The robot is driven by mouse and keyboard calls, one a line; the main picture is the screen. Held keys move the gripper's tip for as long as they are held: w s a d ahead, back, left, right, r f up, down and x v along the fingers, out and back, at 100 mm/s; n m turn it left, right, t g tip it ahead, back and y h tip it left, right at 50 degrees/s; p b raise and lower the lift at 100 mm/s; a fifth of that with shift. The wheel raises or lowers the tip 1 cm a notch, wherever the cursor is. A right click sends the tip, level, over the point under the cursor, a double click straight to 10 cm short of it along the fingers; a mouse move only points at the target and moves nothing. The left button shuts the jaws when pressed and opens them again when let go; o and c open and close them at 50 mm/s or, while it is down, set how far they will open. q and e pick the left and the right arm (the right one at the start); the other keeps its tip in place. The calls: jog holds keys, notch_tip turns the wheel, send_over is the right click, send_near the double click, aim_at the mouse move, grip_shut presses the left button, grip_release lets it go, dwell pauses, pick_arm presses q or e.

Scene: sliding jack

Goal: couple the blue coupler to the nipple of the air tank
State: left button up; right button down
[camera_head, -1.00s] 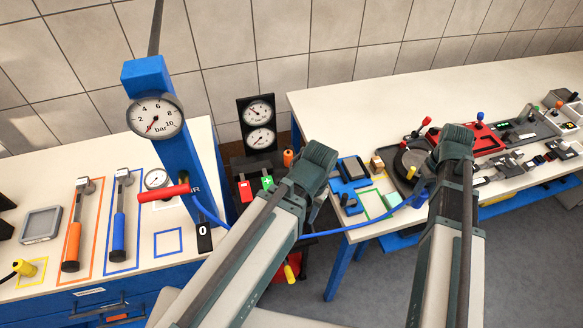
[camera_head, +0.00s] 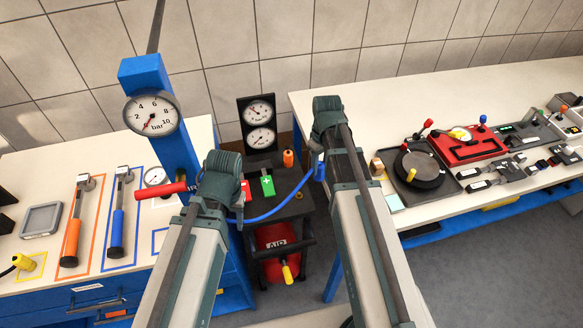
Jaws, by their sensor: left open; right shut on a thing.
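The blue coupler (camera_head: 319,172) is at the end of a blue hose (camera_head: 268,218), just below my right gripper (camera_head: 326,140). That gripper is shut on it and holds it above the right side of the dark cart; the fingertips are mostly hidden. The red air tank (camera_head: 268,240), lettered AIR, sits low in the cart, with a yellow-tipped part (camera_head: 287,272) pointing forward. I cannot tell which part is the nipple. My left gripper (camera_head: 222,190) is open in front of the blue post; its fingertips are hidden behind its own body.
The blue post (camera_head: 158,100) with a pressure gauge and red lever (camera_head: 162,191) stands on the left bench. The cart top (camera_head: 287,205) carries two gauges, red and green switches and an orange knob (camera_head: 288,157). The right bench (camera_head: 400,105) holds a turntable and several tools.

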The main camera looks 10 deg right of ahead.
jog(key=a+n, duration=0.1)
jog(key=a, duration=0.5)
jog(key=shift+w+a+f+n, duration=0.15)
jog(key=shift+w+f+n, duration=0.05)
jog(key=shift+w+n, duration=0.1)
jog(key=shift+s+f, duration=0.1)
notch_tip(320, 180, down, 6)
jog(key=b, duration=0.6)
jog(key=shift+f+b, duration=1.1)
jog(key=shift+b, duration=0.2)
dwell(0.8)
jog(key=shift+s+d+f+b, duration=0.3)
jog(key=shift+f+b, duration=0.05)
jog(key=shift+b, duration=0.15)
jog(key=shift+r, duration=0.1)
